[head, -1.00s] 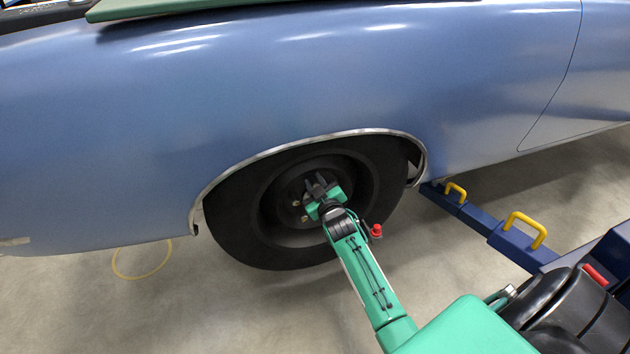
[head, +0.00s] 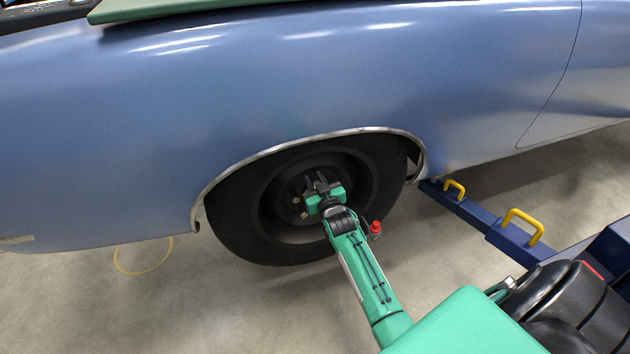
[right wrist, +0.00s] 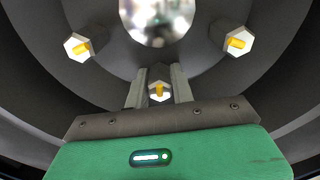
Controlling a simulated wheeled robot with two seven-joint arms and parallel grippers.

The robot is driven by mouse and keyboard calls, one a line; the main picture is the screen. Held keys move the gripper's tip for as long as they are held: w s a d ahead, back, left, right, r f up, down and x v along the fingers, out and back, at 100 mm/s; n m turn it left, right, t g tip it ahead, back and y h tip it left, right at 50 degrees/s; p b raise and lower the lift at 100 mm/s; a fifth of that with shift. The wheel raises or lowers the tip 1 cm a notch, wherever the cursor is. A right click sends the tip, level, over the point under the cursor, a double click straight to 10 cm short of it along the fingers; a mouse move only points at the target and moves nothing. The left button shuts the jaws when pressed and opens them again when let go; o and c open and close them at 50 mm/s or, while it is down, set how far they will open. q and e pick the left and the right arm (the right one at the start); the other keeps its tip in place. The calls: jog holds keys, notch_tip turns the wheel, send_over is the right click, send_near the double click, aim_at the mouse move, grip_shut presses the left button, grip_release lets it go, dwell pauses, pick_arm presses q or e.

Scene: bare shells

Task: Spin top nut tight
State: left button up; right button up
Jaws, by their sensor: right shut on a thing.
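The wheel (head: 240,222) sits under the fender, with a dark hub and several lug nuts. My right gripper (head: 318,180) is in front of the hub, its fingers hiding part of it. In the right wrist view, the two fingers (right wrist: 159,88) are closed on the sides of a hex nut (right wrist: 158,91) with a yellow centre. Two more nuts stand free, one at upper left (right wrist: 78,46) and one at upper right (right wrist: 238,41). A shiny round hub centre (right wrist: 157,18) lies between them. My left gripper is out of view.
The blue car body (head: 300,80) rises just above the wheel. A blue lift arm (head: 480,215) with yellow handles (head: 524,225) lies to the right. A yellow ring (head: 143,257) is on the floor at left. Open floor lies below the wheel.

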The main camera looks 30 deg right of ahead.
jog(key=shift+f, duration=0.1)
jog(key=o, duration=1)
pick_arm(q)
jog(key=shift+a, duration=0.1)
pick_arm(e)
jog(key=shift+s, duration=0.15)
jog(key=shift+s+a, duration=0.1)
jog(key=shift+s, duration=0.15)
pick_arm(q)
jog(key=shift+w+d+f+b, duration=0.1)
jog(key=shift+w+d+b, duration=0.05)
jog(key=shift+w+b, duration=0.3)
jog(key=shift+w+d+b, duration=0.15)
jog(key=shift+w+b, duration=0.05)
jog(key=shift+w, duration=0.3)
pick_arm(e)
jog(key=v, duration=1.3)
jog(key=shift+a, duration=0.1)
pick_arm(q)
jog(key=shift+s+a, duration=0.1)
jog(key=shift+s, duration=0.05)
